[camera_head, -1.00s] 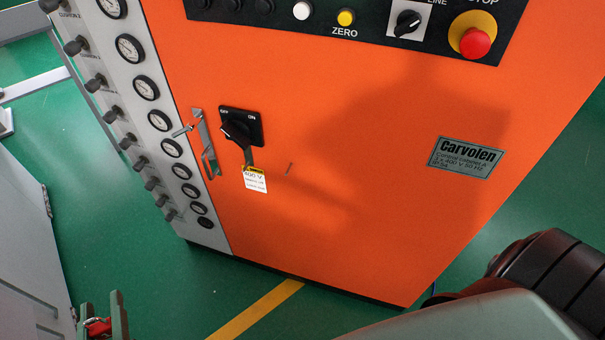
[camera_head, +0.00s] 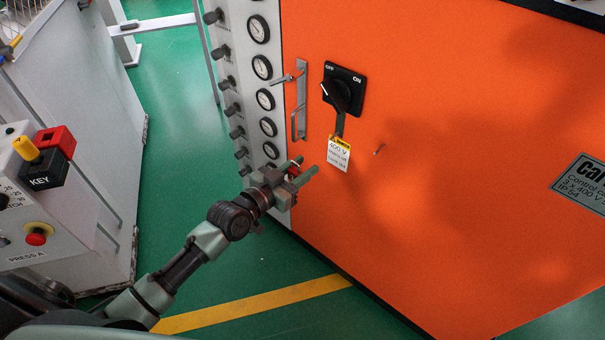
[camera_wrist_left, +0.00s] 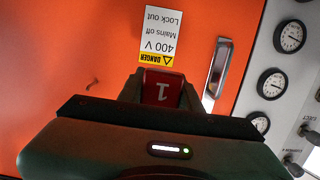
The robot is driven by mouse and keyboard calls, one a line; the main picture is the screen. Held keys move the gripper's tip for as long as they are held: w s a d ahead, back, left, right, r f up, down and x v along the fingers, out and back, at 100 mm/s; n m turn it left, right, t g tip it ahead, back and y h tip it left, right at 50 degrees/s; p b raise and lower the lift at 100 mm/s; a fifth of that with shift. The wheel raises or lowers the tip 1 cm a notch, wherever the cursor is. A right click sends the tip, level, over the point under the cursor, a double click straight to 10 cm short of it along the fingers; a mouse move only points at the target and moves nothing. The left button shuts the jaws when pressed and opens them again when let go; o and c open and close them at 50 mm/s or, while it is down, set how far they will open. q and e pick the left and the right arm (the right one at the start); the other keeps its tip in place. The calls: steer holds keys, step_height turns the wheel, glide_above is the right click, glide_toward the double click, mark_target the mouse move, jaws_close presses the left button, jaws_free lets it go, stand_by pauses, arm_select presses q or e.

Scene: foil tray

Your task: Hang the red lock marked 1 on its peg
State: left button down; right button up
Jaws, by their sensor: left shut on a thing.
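The red lock (camera_head: 294,168) is between the fingers of my left gripper (camera_head: 304,169), which is shut on it. In the left wrist view the red lock (camera_wrist_left: 162,92) shows a white 1, upside down in the picture. The gripper is in front of the orange cabinet's lower left part, below the handle and left of the danger tag. A small thin peg (camera_head: 379,149) sticks out of the orange panel, up and to the right of the gripper. It also shows in the left wrist view (camera_wrist_left: 93,83), left of the lock. The lock is apart from this peg.
A white press console (camera_head: 75,225) stands at left. Green floor is free between.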

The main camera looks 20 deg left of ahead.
arm_select(q)
steer(key=shift+r+b+x, duration=0.15)
steer(key=shift+b+x, duration=0.1)
steer(key=shift+x, duration=0.65)
steer(key=shift+r+b+x, duration=0.1)
steer(key=shift+b+x, duration=0.15)
steer(key=shift+x, duration=0.7)
